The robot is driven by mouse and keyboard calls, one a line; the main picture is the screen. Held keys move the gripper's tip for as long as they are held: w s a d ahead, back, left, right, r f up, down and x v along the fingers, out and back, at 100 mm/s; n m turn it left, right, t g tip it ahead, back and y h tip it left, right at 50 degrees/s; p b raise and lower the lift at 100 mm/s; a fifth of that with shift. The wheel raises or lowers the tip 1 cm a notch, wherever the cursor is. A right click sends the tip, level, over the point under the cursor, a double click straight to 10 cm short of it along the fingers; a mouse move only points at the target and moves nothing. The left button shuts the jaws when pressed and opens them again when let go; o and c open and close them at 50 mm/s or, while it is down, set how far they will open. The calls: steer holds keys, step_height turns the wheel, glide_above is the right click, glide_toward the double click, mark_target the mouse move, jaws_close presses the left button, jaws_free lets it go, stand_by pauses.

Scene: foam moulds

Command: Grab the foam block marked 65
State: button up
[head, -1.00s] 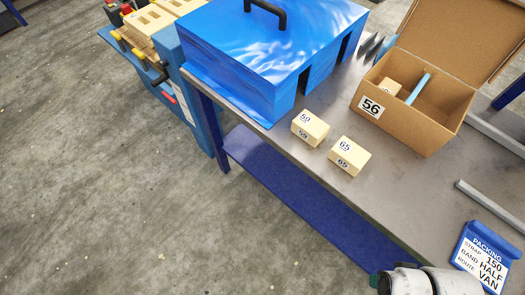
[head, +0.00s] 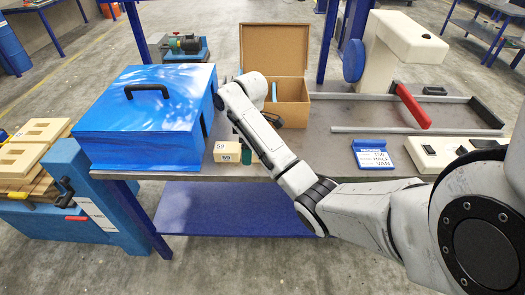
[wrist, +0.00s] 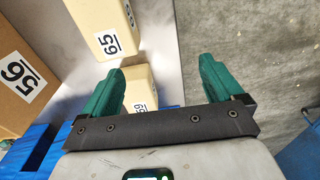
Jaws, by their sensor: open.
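The foam block marked 65 (wrist: 110,42) is pale cream and lies beyond my fingers in the upper left of the wrist view. My gripper (wrist: 162,68) is open and empty, its green fingers spread apart. A second cream block (wrist: 138,88), its label partly cut off, shows between the fingers, closer to the left one; I cannot tell whether they touch. In the head view the block marked 59 (head: 227,152) sits near the table's front edge, beside the blue cover.
A blue cover with a black handle (head: 150,110) stands left of the blocks. An open cardboard box (head: 290,115), marked 56 in the wrist view (wrist: 18,72), stands behind. A blue sign (head: 371,155) and metal rails (head: 400,130) lie to the right.

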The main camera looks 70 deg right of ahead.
steer(key=shift+g, duration=0.3)
steer(key=s+d+r, duration=0.1)
steer(key=d, duration=0.1)
steer(key=d+r, duration=0.1)
steer(key=d, duration=0.1)
steer(key=s+d+r, duration=0.1)
steer(key=d, duration=0.1)
steer(key=shift+s+d, duration=0.45)
steer(key=shift+d, duration=0.05)
step_height(320, 180, down, 5)
steer(key=b, duration=0.4)
steer(key=shift+s+d+f+p, duration=0.1)
steer(key=shift+f+p, duration=0.2)
steer(key=shift+f, duration=1.1)
steer(key=shift+d+f+p, duration=0.1)
steer(key=shift+f+p, duration=0.15)
steer(key=shift+f, duration=1.1)
steer(key=shift+c, duration=0.4)
steer(key=c, duration=0.9)
steer(key=shift+r, duration=0.1)
steer(key=shift+c, duration=0.2)
